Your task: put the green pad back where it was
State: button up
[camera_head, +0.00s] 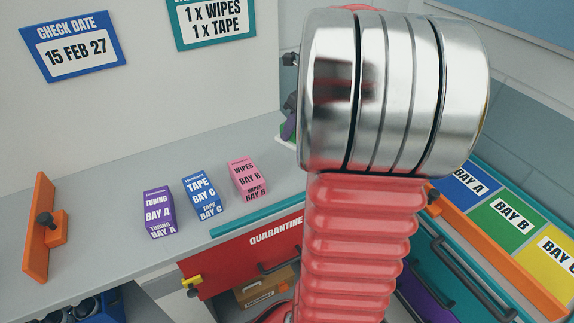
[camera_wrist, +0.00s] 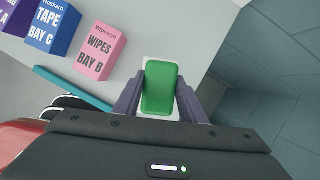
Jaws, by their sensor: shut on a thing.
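The green pad (camera_wrist: 162,86) is a small rounded block in the wrist view. My gripper (camera_wrist: 159,92) is shut on it, with one purple finger on each side. A pale patch (camera_wrist: 148,64) shows behind the pad; I cannot tell whether the pad touches it. In the head view my gripper (camera_head: 289,106) is mostly hidden behind my silver and red arm, and only a sliver of green shows near the bench's right end.
Purple tubing (camera_head: 159,212), blue tape (camera_head: 202,196) and pink wipes (camera_head: 246,179) boxes stand on the grey bench (camera_head: 110,225). The red quarantine drawer (camera_head: 240,258) is below. Coloured bay panels (camera_head: 507,222) lie at right. An orange bracket (camera_head: 42,230) stands at left.

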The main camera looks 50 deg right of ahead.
jog(key=shift+w+a, duration=0.15)
jog(key=shift+w, duration=0.1)
jog(key=shift+f, duration=3.1)
jog(key=shift+f, duration=1.9)
jog(key=shift+a, duration=0.1)
jog(key=o, duration=1)
jog(key=shift+o, duration=0.2)
